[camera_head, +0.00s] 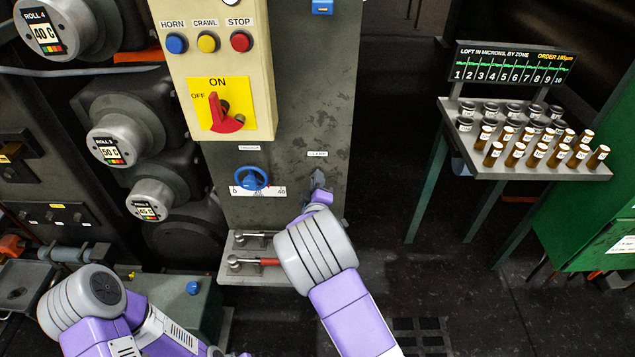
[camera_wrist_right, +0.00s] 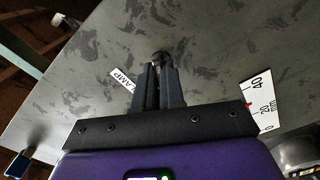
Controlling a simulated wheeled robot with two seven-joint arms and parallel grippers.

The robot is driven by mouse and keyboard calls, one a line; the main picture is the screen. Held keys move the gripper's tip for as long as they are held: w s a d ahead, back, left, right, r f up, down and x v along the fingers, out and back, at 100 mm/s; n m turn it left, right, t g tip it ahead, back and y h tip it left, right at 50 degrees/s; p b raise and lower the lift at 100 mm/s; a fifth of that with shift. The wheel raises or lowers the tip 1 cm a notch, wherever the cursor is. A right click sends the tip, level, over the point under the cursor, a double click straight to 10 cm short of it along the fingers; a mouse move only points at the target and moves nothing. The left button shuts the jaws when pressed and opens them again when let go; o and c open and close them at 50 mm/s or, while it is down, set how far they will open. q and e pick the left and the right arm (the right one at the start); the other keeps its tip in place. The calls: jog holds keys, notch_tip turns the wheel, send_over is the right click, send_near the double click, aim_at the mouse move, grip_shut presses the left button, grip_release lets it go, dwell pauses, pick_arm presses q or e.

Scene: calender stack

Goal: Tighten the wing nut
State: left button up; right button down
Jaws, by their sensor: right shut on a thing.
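The wing nut (camera_wrist_right: 161,57) is a small dark part on the grey panel beside the CLAMP label, and it shows just beyond my right fingertips in the right wrist view. My right gripper (camera_wrist_right: 160,80) is shut on it, with the two dark fingers close together and pointing at the panel. In the head view my right gripper (camera_head: 319,182) is at the panel just below the CLAMP label (camera_head: 317,154); my wrist partly hides it and the nut is hard to make out. My left arm shows at the lower left, but its gripper is not visible.
A blue handwheel (camera_head: 252,178) with a 0 to 40 mm scale (camera_head: 270,192) is left of the clamp. Below are a ledge and a red-handled tool (camera_head: 255,262). The control box (camera_head: 222,70) is above. A sample stand (camera_head: 545,165) stands at the right, with open floor between.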

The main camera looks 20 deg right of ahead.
dwell(0.4)
jog(key=c, duration=1.2)
grip_release()
jog(key=shift+c, duration=0.2)
jog(key=shift+s+a, duration=0.1)
jog(key=p+v, duration=0.1)
jog(key=v, duration=0.6)
jog(key=shift+s+p, duration=0.2)
jog(key=shift+p, duration=0.1)
